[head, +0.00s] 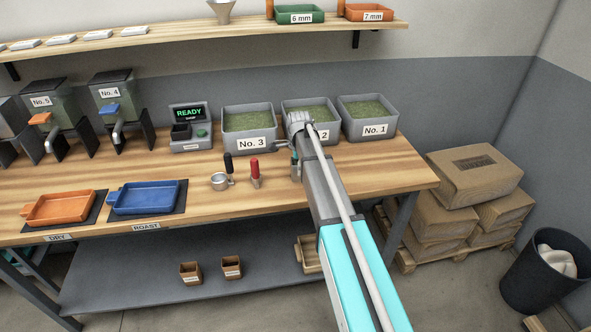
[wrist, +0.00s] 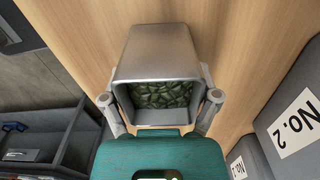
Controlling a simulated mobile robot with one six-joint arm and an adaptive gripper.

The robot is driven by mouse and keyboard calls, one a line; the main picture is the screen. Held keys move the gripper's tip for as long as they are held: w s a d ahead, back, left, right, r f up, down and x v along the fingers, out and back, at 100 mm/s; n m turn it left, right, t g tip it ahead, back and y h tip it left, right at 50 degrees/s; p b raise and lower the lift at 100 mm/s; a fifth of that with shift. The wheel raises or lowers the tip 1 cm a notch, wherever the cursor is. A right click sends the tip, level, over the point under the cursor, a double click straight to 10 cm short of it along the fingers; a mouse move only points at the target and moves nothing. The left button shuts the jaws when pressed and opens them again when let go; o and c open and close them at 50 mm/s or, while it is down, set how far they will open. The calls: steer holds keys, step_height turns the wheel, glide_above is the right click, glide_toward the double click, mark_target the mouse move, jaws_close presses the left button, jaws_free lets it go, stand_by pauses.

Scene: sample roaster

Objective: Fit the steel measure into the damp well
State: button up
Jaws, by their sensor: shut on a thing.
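The steel measure (wrist: 158,62) is a grey, square-mouthed cup with green beans inside, filling the middle of the wrist view. My gripper (wrist: 160,98) is shut on it, one finger on each side, with its mouth facing the camera. In the head view my gripper (head: 289,150) is at the front of the No. 2 bin, and my arm mostly hides the measure. The damp well appears to be the dark square socket (head: 181,131) on the left of the meter, under the READY display, left of my gripper. Its inside is too small to make out.
Bins No. 3 (head: 248,124), No. 2 (head: 297,104) and No. 1 (head: 369,118) stand along the back. Blue (head: 146,198) and orange (head: 60,209) trays lie front left.

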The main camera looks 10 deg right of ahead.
steer(key=shift+r, duration=0.15)
step_height(320, 180, up, 3)
steer(key=p, duration=0.3)
steer(key=s+r+p, duration=0.9)
steer(key=s+p, duration=0.1)
steer(key=s, duration=0.4)
steer(key=shift+d+r, duration=0.3)
steer(key=shift+r, duration=0.05)
stand_by(0.5)
